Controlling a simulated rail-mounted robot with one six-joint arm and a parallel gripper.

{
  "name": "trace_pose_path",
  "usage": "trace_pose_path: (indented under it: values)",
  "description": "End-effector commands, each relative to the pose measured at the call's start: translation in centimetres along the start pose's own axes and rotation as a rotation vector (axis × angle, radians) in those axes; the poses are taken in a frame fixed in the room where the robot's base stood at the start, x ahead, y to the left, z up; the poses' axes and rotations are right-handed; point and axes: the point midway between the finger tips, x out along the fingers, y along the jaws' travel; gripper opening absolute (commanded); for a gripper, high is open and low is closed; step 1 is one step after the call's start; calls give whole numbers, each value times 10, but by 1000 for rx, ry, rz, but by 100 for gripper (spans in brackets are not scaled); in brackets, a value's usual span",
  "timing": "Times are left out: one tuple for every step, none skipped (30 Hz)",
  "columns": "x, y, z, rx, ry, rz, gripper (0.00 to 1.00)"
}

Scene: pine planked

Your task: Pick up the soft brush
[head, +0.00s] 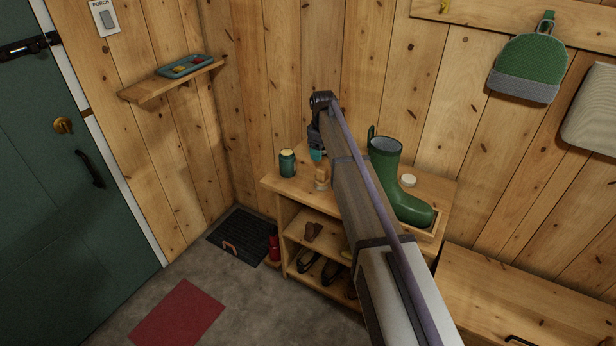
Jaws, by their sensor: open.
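A small wooden piece with a pale lower part, which looks like the soft brush (321,174), stands on top of the shoe rack (268,184). It is close to the front edge, just right of a green jar. My gripper (316,154) has teal fingertips and points down above and slightly left of the brush in the picture. It is open and holds nothing that I can see. The gap between the fingertips and the brush is hard to judge. My arm hides the middle of the rack top.
A green jar (287,164) stands left of the brush. A green boot (385,170) stands in a tray right of my arm, near a small round tin (408,180). A red bottle (274,247) stands by the dark mat (232,228).

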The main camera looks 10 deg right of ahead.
Motion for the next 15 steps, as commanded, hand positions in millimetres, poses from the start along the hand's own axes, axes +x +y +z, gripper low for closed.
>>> trace_pose_path:
  values:
    - [3,-1,1,1,0,0,66]
    - [6,-1,1,1,0,0,66]
    - [12,-2,1,2,0,0,66]
    - [17,-2,2,2,0,0,66]
    - [24,-2,2,3,0,0,66]
    - [33,-2,2,3,0,0,66]
    - [40,-2,2,3,0,0,66]
    - [47,-2,2,3,0,0,66]
    - [54,-2,2,4,0,0,66]
    - [58,-2,2,4,0,0,66]
    - [60,-2,2,4,0,0,66]
    - [61,-2,2,4,0,0,66]
    - [60,-2,2,4,0,0,66]
    - [59,-2,2,4,0,0,66]
    - [58,-2,2,5,0,0,66]
